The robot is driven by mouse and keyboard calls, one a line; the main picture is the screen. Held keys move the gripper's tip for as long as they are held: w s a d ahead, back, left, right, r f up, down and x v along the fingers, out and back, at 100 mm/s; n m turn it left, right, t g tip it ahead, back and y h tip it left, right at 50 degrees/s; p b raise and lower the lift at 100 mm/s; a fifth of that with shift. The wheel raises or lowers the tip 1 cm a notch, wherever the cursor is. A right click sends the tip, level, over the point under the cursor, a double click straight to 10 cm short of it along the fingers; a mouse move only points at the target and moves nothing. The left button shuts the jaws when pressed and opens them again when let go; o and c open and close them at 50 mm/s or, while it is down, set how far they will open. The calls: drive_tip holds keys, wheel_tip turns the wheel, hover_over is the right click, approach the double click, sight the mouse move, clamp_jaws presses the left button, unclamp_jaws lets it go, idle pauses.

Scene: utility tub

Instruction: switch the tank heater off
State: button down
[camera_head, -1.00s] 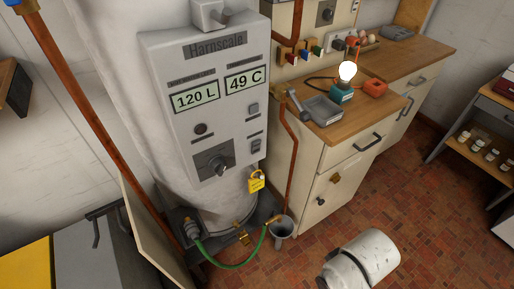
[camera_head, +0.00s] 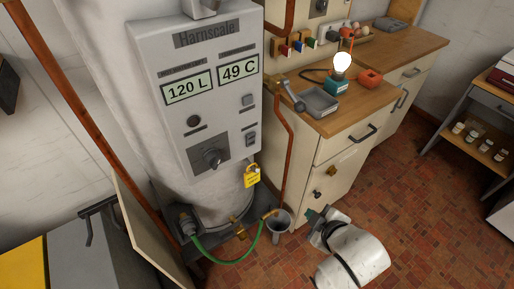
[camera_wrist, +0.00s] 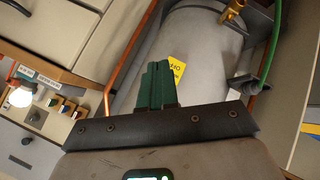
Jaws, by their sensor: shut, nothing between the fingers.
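The tank heater is a pale upright cylinder (camera_head: 95,85) with a grey control panel (camera_head: 175,135) in the head view. Its displays (camera_head: 215,80) read 120 L and 49 C.
A copper pipe (camera_head: 285,150) and green hose (camera_head: 225,260) run near the tank base. The tiled floor (camera_head: 420,200) is open.

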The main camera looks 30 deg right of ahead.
sight(249, 140)
drive_tip(key=w+a+r+n+t+y, duration=0.1)
drive_tip(key=w+a+r+n+t, duration=0.1)
drive_tip(key=r+n+t, duration=0.3)
drive_tip(key=w+a+r+n+t+y+b, duration=0.1)
drive_tip(key=w+a+r+n+t, duration=0.2)
drive_tip(key=r+n+t, duration=0.2)
drive_tip(key=r+n, duration=0.1)
drive_tip(key=n, duration=0.1)
drive_tip(key=shift+n+y, duration=0.3)
drive_tip(key=shift+y, duration=0.1)
drive_tip(key=w, duration=0.4)
drive_tip(key=w+r+p, duration=0.1)
drive_tip(key=w, duration=0.4)
drive_tip(key=w+p, duration=0.1)
drive_tip(key=w, duration=0.3)
drive_tip(key=shift+w+r, duration=0.3)
drive_tip(key=shift+r, duration=0.05)
drive_tip(key=shift+w+p, duration=0.15)
drive_tip(key=shift+p, duration=0.15)
drive_tip(key=shift+a, duration=0.15)
